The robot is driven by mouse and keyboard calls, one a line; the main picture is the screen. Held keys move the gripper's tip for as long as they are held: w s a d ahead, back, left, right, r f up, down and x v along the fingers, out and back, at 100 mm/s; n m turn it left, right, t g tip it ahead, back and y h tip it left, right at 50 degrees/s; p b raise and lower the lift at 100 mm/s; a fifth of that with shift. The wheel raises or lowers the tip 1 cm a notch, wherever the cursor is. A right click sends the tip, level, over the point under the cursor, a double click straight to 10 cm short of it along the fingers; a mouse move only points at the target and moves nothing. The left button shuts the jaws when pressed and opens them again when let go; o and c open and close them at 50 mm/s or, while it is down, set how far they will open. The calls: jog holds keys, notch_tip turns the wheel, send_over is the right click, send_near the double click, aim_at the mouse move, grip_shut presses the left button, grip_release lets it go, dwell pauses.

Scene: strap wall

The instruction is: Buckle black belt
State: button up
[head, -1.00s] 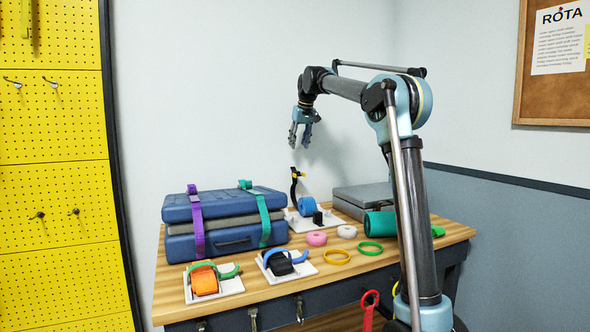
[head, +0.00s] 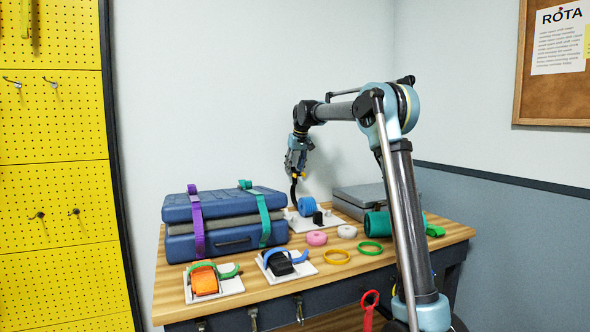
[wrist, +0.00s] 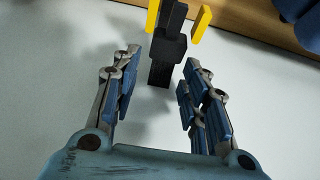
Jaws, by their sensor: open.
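A narrow black strap (head: 293,190), which appears to be the black belt, stands upright from a white plate (head: 300,226) at the back of the table. Its yellow-pronged tip shows in the wrist view, with a black end (wrist: 167,62) and a yellow prong (wrist: 201,24) beside it. A blue roll (head: 306,206) and a small black block (head: 318,218) sit on the same plate. My gripper (head: 295,172) is open, right above the strap's top. In the wrist view the strap's black end lies between my spread fingers (wrist: 163,72), apart from both.
Blue and grey cases (head: 225,222) with purple and green straps stand left of the plate. A grey case (head: 362,200) and a green roll (head: 378,223) are at right. Tape rings (head: 337,257) and two more strap plates (head: 230,285) lie in front. The wall is close behind.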

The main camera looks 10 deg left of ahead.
jog(key=shift+c, duration=0.2)
grip_shut()
jog(key=shift+s, duration=0.1)
